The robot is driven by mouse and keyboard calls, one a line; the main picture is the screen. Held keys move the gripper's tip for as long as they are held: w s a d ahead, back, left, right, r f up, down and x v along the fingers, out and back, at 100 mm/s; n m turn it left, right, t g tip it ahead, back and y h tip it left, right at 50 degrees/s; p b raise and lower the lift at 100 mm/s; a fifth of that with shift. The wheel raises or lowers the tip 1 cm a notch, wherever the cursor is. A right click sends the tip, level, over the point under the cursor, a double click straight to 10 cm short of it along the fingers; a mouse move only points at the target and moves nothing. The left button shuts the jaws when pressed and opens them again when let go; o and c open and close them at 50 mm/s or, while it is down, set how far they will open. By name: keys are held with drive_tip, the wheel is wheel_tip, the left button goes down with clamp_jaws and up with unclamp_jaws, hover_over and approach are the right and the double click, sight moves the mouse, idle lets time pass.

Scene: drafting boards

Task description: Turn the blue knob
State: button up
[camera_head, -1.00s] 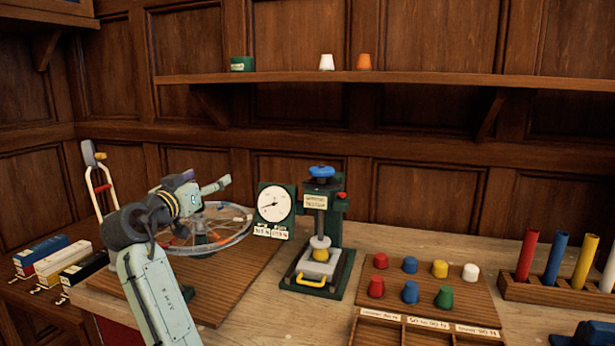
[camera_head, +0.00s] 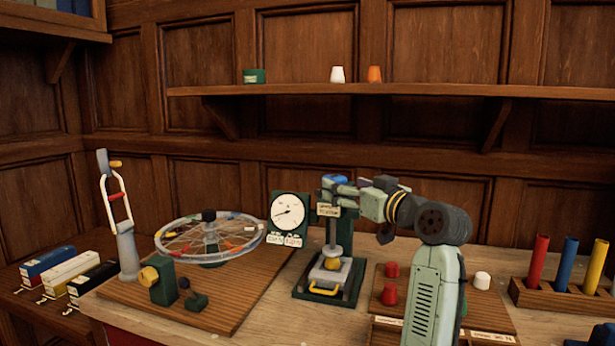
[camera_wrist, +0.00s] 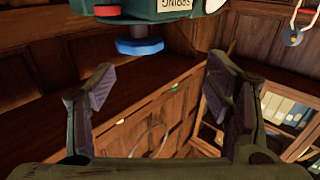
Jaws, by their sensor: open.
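The blue knob (camera_head: 334,179) sits on top of the green press-like tester (camera_head: 328,291), partly hidden behind my gripper (camera_head: 345,190) in the head view. In the wrist view the blue knob (camera_wrist: 140,46) is a round blue disc under the tester's green head, which appears upside down there. My gripper (camera_wrist: 158,88) is open, its two dark fingers spread wide with nothing between them. The knob lies toward the top of that view, between the fingers from side to side but apart from both. A red knob (camera_wrist: 107,11) is beside it on the head.
A dial gauge (camera_head: 289,212) stands left of the tester, and a spoked wheel (camera_head: 209,236) lies farther left. A board with coloured caps, including a red cap (camera_head: 389,295), is partly behind my arm. A rack with coloured tubes (camera_head: 570,264) stands at right. The shelf (camera_head: 450,90) is above.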

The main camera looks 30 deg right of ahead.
sight(334, 176)
drive_tip(key=w+d+p, duration=0.1)
drive_tip(key=w, duration=0.1)
drive_tip(key=w+p, duration=0.1)
drive_tip(key=w, duration=0.1)
drive_tip(key=w+d+p, duration=0.1)
drive_tip(key=w+p, duration=0.1)
drive_tip(key=w, duration=0.1)
drive_tip(key=shift+d+r, duration=0.15)
drive_tip(key=shift+d, duration=0.15)
drive_tip(key=shift+w, duration=0.85)
drive_tip(key=shift+c, duration=0.2)
drive_tip(key=c, duration=1.1)
drive_tip(key=shift+f+m+h, duration=0.25)
drive_tip(key=shift+m+h, duration=0.25)
drive_tip(key=shift+h, duration=0.1)
